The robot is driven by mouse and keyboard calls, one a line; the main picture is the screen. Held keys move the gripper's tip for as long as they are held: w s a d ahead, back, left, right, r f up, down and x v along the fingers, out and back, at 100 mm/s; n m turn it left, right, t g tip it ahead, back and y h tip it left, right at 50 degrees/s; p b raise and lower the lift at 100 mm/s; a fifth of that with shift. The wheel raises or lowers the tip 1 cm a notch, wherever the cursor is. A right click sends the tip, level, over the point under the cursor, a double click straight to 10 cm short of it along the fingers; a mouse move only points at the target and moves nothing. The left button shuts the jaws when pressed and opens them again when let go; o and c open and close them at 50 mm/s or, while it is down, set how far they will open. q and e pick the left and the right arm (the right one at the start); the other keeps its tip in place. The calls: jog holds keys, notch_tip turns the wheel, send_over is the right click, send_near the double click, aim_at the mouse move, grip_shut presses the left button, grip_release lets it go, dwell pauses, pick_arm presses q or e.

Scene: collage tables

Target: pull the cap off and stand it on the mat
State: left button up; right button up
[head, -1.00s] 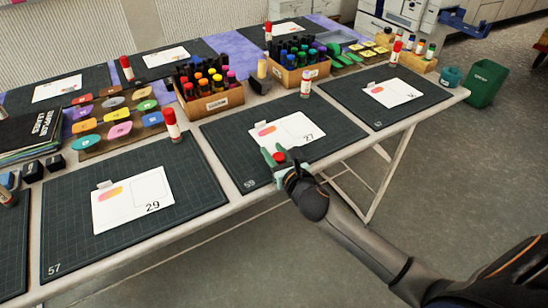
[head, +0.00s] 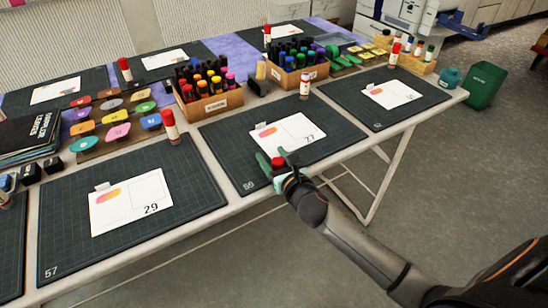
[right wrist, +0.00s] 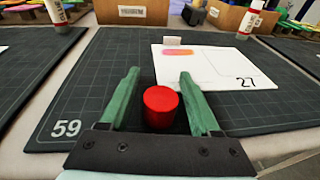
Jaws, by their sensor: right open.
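The red cap (head: 277,163) is near the front edge of the middle mat (head: 222,143), the one marked 59. In the right wrist view the cap (right wrist: 160,104) looks upright, its round top facing up, between the two green fingers. My right gripper (right wrist: 158,100) is open around it, with a visible gap on each side. In the head view the right gripper (head: 273,161) comes in over the mat's front edge. My left gripper is not in view.
A white card (head: 295,131) marked 27 lies on the mat behind the gripper. Marker boxes (head: 213,105) stand behind the mat. Another red-capped glue stick (head: 170,127) stands to the left. The mat's left part is bare.

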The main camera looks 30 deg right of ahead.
jog(key=shift+r, duration=0.1)
jog(key=s+r+p, duration=0.2)
jog(key=s, duration=1)
jog(key=s+a+f+m+g+y, duration=0.15)
jog(key=s+a+f+m, duration=0.35)
jog(key=m, duration=0.6)
jog(key=s+a+f+m+g+y, duration=0.1)
jog(key=s+a+f+m+g, duration=0.2)
jog(key=f+m, duration=0.5)
jog(key=s+a+f+m+g+y, duration=0.2)
jog(key=s+a+f+m, duration=0.25)
jog(key=m, duration=0.85)
pick_arm(q)
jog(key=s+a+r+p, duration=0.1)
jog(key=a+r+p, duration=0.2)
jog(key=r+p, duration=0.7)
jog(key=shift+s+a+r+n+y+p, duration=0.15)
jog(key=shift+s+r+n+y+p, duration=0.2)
jog(key=shift+p, duration=0.9)
pick_arm(e)
jog(key=s+d+r+m+h, duration=0.1)
jog(key=d+r, duration=0.3)
jog(key=r, duration=0.6)
jog(key=shift+s, duration=0.55)
